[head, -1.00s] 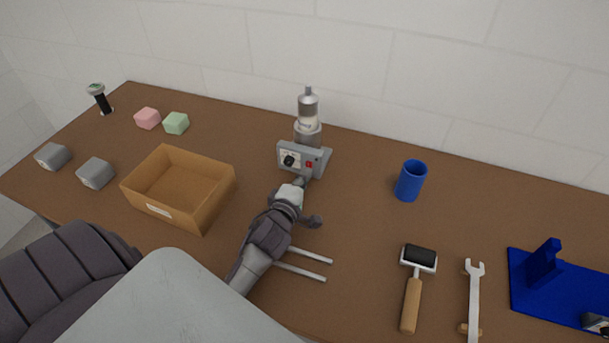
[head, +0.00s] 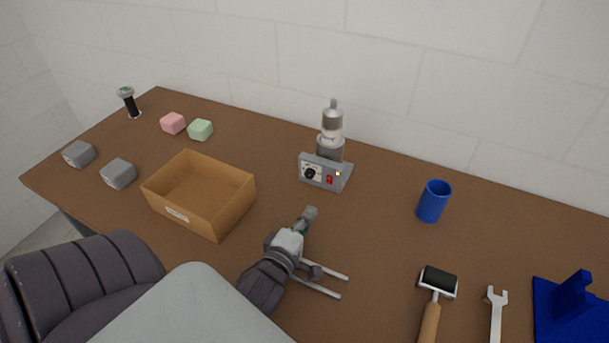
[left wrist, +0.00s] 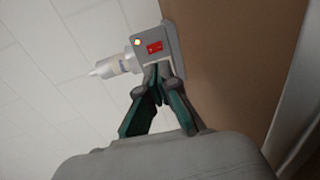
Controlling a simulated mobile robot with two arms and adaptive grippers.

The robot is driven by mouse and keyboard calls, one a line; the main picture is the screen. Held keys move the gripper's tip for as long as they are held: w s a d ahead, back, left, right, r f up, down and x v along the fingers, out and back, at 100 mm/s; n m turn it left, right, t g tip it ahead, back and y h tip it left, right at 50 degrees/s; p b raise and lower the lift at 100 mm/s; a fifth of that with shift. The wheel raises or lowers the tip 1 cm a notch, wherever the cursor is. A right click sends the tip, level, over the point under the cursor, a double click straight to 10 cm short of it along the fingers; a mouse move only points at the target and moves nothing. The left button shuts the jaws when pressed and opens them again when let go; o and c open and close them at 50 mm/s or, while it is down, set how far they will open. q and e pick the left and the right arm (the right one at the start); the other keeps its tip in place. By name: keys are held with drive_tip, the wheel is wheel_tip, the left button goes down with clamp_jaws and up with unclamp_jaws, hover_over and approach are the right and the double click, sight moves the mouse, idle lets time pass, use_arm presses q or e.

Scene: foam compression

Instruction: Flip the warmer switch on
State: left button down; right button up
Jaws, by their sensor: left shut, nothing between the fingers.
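The warmer (head: 321,172) is a grey box with a black knob, a red switch (head: 330,180) and a small lit amber light (head: 338,174) on its front. A clear bottle with a grey cap (head: 332,120) stands upright on its back part. My left gripper (head: 310,212) is shut and empty in front of the warmer, with a visible gap to it. In the left wrist view the shut fingertips (left wrist: 158,78) point toward the warmer, with the red switch (left wrist: 154,47) and the glowing light (left wrist: 137,42) in clear sight. My right gripper is not in view.
An open cardboard box (head: 213,218) stands left of my left arm. Two pale rods (head: 325,284) lie by my wrist.

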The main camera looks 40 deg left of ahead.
use_arm(q)
drive_tip(key=shift+v, duration=1.1)
drive_tip(key=shift+r, duration=0.1)
